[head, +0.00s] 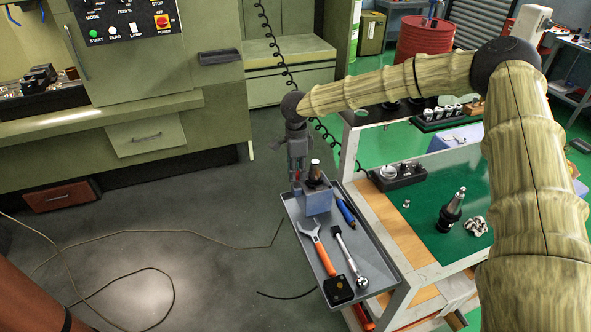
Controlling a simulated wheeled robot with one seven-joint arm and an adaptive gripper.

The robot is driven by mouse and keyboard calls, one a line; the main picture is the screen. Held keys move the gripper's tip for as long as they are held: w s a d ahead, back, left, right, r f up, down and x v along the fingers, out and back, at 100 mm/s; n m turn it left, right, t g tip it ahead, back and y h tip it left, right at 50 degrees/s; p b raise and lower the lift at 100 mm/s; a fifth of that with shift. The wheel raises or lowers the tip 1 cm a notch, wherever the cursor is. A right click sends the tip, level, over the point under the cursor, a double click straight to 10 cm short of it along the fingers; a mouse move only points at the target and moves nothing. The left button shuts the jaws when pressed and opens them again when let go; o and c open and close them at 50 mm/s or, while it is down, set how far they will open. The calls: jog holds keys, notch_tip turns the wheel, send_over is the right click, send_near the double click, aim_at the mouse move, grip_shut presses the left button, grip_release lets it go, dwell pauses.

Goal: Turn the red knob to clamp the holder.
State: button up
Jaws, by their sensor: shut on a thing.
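A blue-grey clamping block (318,204) stands at the far end of the grey side tray. A dark tool holder (315,174) with a pale tip stands upright in it. The red knob (297,183) is at the block's left side, and only a small reddish bit shows below my fingers. My gripper (297,177) points down at the left of the holder, with its fingers closed around the knob. The fingers hide most of the knob, so its turn angle cannot be told.
The side tray (368,237) also holds an orange-handled wrench (318,247), a ratchet (350,257) and a blue tool (346,212). The cart's green top (425,208) bears another tool holder (451,211) and a dark block (398,177). A coiled black cable (275,45) hangs behind my gripper.

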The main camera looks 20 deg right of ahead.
dwell(0.3)
jog(key=o, duration=0.8)
jog(key=shift+c, duration=0.2)
jog(key=shift+r, duration=0.1)
notch_tip(320, 180, up, 12)
jog(key=shift+w, duration=0.35)
jog(key=shift+d, duration=0.1)
